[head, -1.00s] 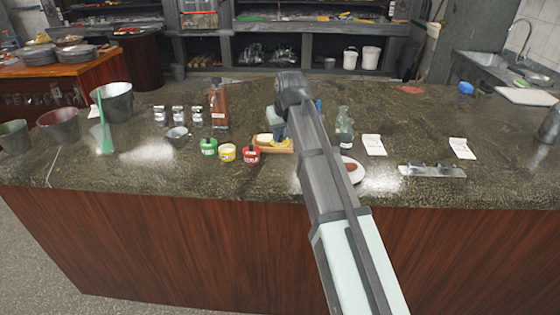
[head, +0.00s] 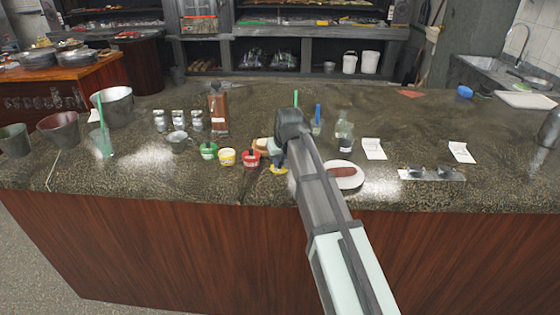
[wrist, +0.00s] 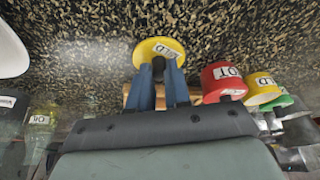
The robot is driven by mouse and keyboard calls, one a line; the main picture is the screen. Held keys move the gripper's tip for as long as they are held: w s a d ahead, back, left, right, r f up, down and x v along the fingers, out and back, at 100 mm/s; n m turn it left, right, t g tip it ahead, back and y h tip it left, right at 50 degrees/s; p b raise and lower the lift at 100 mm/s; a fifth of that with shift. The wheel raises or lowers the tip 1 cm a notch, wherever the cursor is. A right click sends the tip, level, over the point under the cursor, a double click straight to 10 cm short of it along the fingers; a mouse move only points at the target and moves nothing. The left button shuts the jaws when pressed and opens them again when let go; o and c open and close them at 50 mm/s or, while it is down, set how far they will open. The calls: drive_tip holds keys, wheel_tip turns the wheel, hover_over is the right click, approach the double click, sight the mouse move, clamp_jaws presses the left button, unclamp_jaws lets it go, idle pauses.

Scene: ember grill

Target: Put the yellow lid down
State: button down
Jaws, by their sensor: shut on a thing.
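The yellow lid (wrist: 158,48) is a round disc with partly readable dark lettering. In the wrist view it sits at the tips of my gripper's two blue fingers (wrist: 158,68), which are shut on it. In the head view the lid (head: 279,171) shows low over the counter's front part, under my gripper (head: 279,164). I cannot tell whether it touches the counter. The yellow pot (head: 227,157) stands to the left, between a green pot (head: 208,151) and a red pot (head: 251,159). The lid's underside is hidden.
A white plate with a brown item (head: 345,176) lies right of my gripper. A wooden board (head: 262,145) is partly hidden behind it. Glass bottles (head: 344,138) and paper notes (head: 374,149) stand or lie further right. Bare counter (head: 225,187) shows at the front left.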

drive_tip(key=shift+f, duration=0.15)
drive_tip(key=c, duration=1.1)
unclamp_jaws()
drive_tip(key=v, duration=1.2)
